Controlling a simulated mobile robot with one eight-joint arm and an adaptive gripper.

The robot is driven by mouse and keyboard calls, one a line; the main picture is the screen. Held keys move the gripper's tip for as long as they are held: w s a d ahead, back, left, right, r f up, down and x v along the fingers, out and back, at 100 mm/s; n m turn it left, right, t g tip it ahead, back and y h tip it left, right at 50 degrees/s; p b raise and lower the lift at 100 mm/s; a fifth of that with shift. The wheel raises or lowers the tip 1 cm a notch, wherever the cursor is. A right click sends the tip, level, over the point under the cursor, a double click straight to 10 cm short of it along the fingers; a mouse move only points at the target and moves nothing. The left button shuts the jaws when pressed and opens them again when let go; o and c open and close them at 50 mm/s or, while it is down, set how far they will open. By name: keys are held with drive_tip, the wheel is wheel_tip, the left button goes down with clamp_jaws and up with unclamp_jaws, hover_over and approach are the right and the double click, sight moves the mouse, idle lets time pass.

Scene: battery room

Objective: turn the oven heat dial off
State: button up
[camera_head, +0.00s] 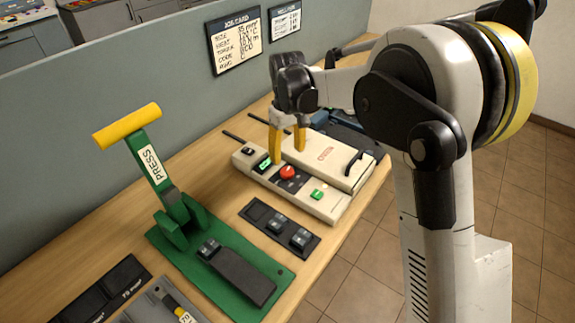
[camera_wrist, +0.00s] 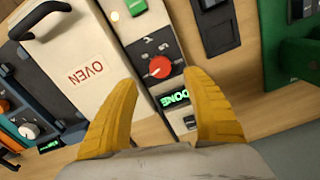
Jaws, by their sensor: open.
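The oven (camera_head: 325,160) is a cream box with a dark handle on the bench, and its lid lettered OVEN (camera_wrist: 85,65) shows in the wrist view. Its red heat dial (camera_head: 287,172) sits on a dark panel beside the lid. In the wrist view the dial (camera_wrist: 159,67) shows a white pointer mark, and a green display (camera_wrist: 175,98) reads DONE. My gripper (camera_head: 287,155) is open, with its yellow fingers above the oven. In the wrist view the fingertips (camera_wrist: 168,82) lie on either side of the dial and display, apart from the dial. Nothing is between them.
A green button (camera_head: 317,194) is on the oven near its front. A green press (camera_head: 185,215) with a yellow handle stands to the left. A dark tray (camera_head: 262,212) with small parts lies between them. A blue-grey device (camera_head: 345,130) stands behind the oven.

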drive_tip(key=shift+r, duration=2)
drive_tip(key=s+d+r+m+t, duration=0.4)
drive_tip(key=s+d+r, duration=0.6)
drive_tip(key=s+d, duration=0.3)
drive_tip(key=s+d+f+m+t, duration=0.1)
drive_tip(key=s+d+f, duration=0.1)
drive_tip(key=s, duration=0.5)
drive_tip(key=s+d+f+m+t, duration=0.2)
drive_tip(key=s+d, duration=0.1)
drive_tip(key=s, duration=0.4)
drive_tip(key=shift+m, duration=0.3)
